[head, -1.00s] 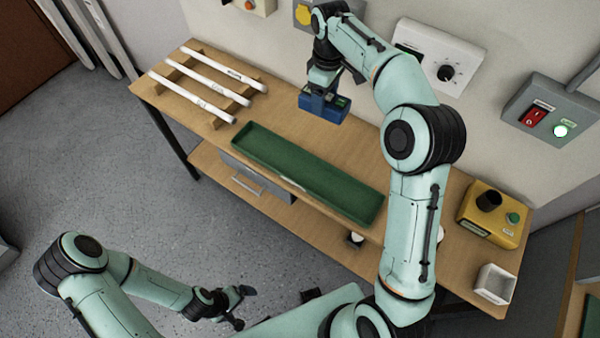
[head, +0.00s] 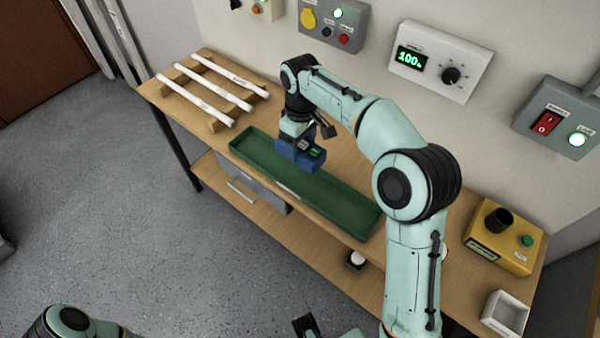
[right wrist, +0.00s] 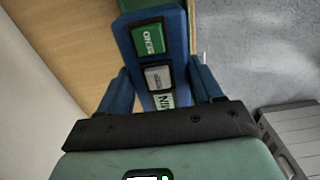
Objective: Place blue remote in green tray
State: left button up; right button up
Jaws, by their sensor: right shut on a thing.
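The blue remote (head: 303,157) is in my right gripper (head: 297,140), over the left half of the green tray (head: 345,205). The head view does not clearly show whether the remote touches the tray floor. In the right wrist view the remote (right wrist: 180,45) lies between the blue fingers of the right gripper (right wrist: 160,88), which is shut on it. A green "SEND" button, a grey button and a pale label face the camera. The tray is long, shallow and otherwise looks empty.
White tubes (head: 207,92) rest on a wooden rack left of the tray. A yellow box (head: 503,240) and a small white container (head: 505,314) stand at the bench's right. Control boxes, including one with a lit display (head: 440,62), hang on the wall behind.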

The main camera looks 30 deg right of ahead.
notch_tip(320, 180, down, 11)
jog(key=shift+r+b, duration=0.15)
jog(key=shift+b, duration=0.55)
jog(key=o, duration=0.9)
jog(key=shift+f, duration=0.2)
notch_tip(320, 180, up, 12)
jog(key=shift+r+p, duration=0.25)
jog(key=shift+p, duration=0.75)
jog(key=shift+f, duration=0.1)
